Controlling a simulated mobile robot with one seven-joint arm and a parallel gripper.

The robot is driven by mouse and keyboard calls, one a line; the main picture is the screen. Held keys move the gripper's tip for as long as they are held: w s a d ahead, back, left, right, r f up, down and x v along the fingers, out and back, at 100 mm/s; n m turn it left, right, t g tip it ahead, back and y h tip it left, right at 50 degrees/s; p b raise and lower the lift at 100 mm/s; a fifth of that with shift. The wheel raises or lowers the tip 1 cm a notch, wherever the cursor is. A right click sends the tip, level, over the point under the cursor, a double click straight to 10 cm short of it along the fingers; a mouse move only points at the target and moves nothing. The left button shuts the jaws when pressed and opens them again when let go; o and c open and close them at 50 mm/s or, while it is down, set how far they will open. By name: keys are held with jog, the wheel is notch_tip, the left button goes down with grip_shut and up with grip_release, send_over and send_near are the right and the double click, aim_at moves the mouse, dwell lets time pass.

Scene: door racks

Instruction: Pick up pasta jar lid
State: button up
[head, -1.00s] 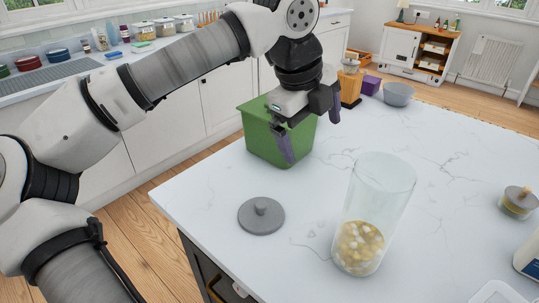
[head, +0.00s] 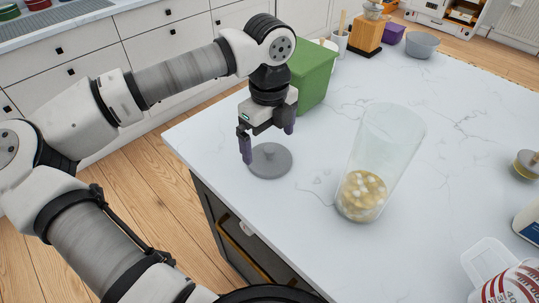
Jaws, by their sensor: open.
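The pasta jar lid (head: 270,161) is a flat grey disc with a small knob on top. It lies on the white marble worktop (head: 330,255) near its left edge. My gripper (head: 266,146) is open and points down over the lid. One finger shows at the lid's left rim and the other is above its far right side. Whether the fingers touch the lid cannot be told. The tall clear pasta jar (head: 387,145) stands open to the right, with pasta at its bottom.
A green bin (head: 312,75) stands just behind my gripper. A measuring cup (head: 508,283) is at the front right. A wooden grinder (head: 368,35), a purple box (head: 393,33) and a grey bowl (head: 421,45) stand at the back. The worktop right of the jar is mostly clear.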

aim_at(269, 148)
jog(key=shift+f+p, duration=0.65)
jog(key=shift+f, duration=1.45)
jog(key=shift+c, duration=0.3)
jog(key=c, duration=0.7)
jog(key=shift+w+r, duration=0.1)
jog(key=shift+r, duration=0.05)
